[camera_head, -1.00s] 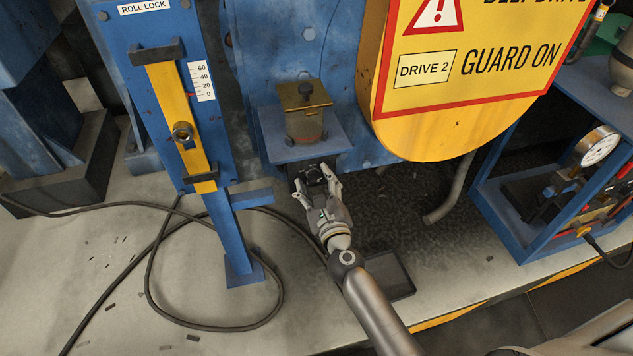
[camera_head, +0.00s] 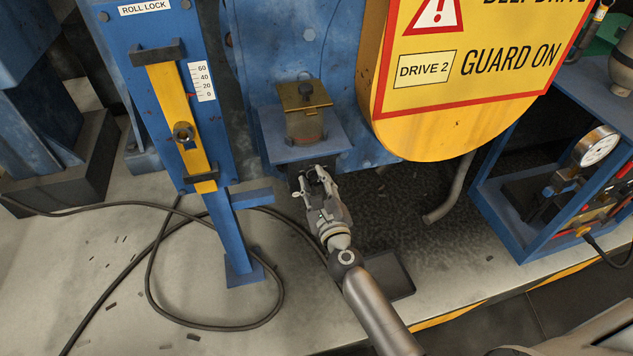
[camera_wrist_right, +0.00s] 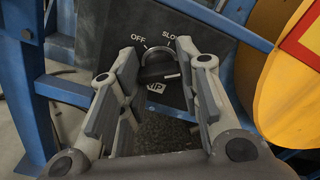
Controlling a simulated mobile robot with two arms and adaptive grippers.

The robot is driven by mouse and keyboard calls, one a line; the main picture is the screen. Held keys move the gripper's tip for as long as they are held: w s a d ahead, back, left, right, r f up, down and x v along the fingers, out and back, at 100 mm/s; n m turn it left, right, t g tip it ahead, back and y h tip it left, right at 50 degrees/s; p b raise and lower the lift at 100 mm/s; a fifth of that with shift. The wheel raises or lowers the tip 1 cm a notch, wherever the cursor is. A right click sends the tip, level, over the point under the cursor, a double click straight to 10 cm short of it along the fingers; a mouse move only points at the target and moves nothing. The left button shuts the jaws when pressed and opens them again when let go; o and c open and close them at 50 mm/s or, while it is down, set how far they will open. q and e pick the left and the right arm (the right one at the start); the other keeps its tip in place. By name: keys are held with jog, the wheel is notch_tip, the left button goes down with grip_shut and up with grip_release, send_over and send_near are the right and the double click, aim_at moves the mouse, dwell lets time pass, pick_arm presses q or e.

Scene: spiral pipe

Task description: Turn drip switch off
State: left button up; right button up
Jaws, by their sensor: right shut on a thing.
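The drip switch is a round dark knob (camera_wrist_right: 158,66) on a black panel (camera_wrist_right: 112,38) marked OFF, SLOW and a partly hidden word ending in "IP". The panel also shows in the head view (camera_head: 296,176), under a blue shelf. My right gripper (camera_wrist_right: 157,60) has its two fingers on either side of the knob and is shut on it. In the head view my right gripper (camera_head: 318,178) is at the panel's front, and its fingers mostly hide the knob. A pale mark on the knob shows at its right in the wrist view. My left gripper is not in view.
A blue shelf (camera_head: 335,146) with a brass-lidded cup (camera_head: 304,112) is just above the gripper. The yellow guard (camera_head: 445,145) is to the right and the blue roll-lock post (camera_head: 217,130) to the left.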

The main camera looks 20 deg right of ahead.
jog(key=n+p, duration=0.2)
jog(key=n, duration=0.4)
jog(key=shift+n+p, duration=0.3)
jog(key=n+p, duration=0.1)
jog(key=n, duration=0.2)
jog(key=shift+n, duration=0.3)
jog(key=n+p, duration=0.1)
jog(key=n, duration=0.2)
jog(key=shift+n+p, duration=0.3)
jog(key=shift+p, duration=0.1)
jog(key=n+p, duration=0.1)
jog(key=n, duration=0.3)
jog(key=shift+n+p, duration=0.3)
jog(key=shift+f+n+p, duration=0.1)
jog(key=shift+n+p, duration=0.5)
jog(key=shift+n, duration=1.7)
jog(key=shift+s, duration=0.1)
jog(key=o, duration=1)
